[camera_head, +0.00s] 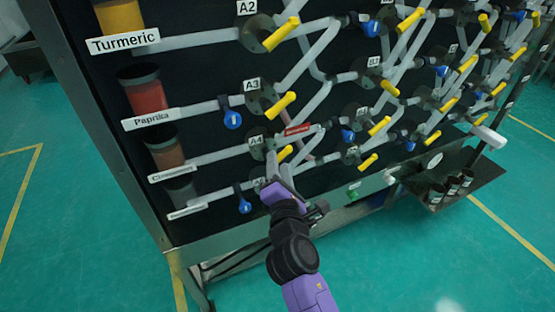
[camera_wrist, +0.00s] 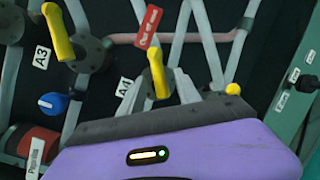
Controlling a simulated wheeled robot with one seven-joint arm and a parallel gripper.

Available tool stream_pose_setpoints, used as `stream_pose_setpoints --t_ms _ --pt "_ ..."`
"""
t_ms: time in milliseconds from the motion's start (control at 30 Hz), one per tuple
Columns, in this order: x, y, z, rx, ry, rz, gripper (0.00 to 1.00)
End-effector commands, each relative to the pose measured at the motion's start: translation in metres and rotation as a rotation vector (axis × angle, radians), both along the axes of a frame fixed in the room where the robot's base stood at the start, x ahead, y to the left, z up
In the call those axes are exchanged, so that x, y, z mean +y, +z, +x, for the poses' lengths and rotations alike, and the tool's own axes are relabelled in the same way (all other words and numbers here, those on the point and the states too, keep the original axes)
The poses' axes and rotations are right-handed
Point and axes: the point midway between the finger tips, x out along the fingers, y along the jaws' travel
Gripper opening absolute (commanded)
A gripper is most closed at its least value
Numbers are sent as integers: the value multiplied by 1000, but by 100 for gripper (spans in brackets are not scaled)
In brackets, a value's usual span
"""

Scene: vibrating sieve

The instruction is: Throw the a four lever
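The A4 lever (camera_head: 285,153) is a yellow handle on a dark round valve, beside the white A4 label (camera_head: 256,140). In the wrist view the yellow lever (camera_wrist: 158,76) stands just ahead of the gripper body, right of the A4 label (camera_wrist: 123,84). My gripper (camera_head: 275,183), on a purple wrist, is just below the lever in the head view. In the wrist view my gripper's grey fingers (camera_wrist: 168,90) look apart, with the lever's end near or between them. I cannot tell whether they touch it. The lower valve's label is partly hidden by the gripper.
A red tag (camera_head: 297,130) is right of A4. The A3 lever (camera_head: 279,104) is above. Grey pipes, yellow levers and a blue valve knob (camera_head: 245,206) crowd the board. Spice containers, including Paprika (camera_head: 147,96), line its left. The green floor (camera_head: 410,270) in front is clear.

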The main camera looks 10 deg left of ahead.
Motion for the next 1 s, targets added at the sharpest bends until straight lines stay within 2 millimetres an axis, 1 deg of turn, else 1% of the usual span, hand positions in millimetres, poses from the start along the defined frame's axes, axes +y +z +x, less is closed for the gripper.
stream_pose_setpoints --t_ms 33,100,200,333,567,600,767,1000 --pt "2 0 8 -1 1 0 40" --pt "5 0 15 -1 1 0 40" --pt "7 0 23 0 0 1 40" --pt "7 0 27 1 1 2 40" --pt "8 0 27 1 1 3 40" --pt "7 0 27 1 1 3 32" --pt "7 -1 27 2 -1 3 0" --pt "6 -2 27 9 -3 6 0"
